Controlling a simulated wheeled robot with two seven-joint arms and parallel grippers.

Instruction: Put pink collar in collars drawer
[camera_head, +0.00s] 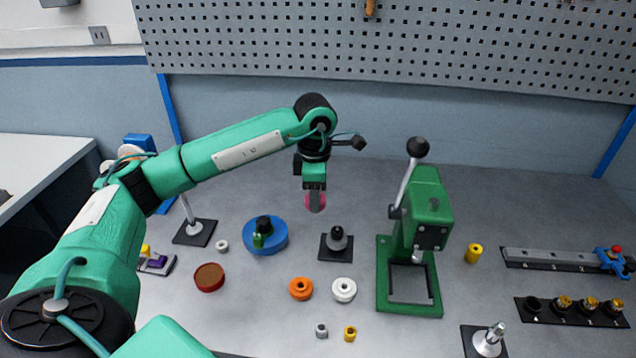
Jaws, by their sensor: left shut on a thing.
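My left gripper (316,205) points down above the middle of the bench. It is shut on the pink collar (309,201), which shows as a small pink round shape partly hidden behind the fingers. The collar is held in the air, clear of the bench top. I see no drawer that I can make out as the collars drawer. My right gripper is not in view.
A green press (428,250) with a raised lever stands right of the gripper. Near it are a blue pulley (280,236), an orange ring (301,289), a white ring (344,290), a dark red disc (209,278) and a yellow cylinder (474,254). Racks line the right.

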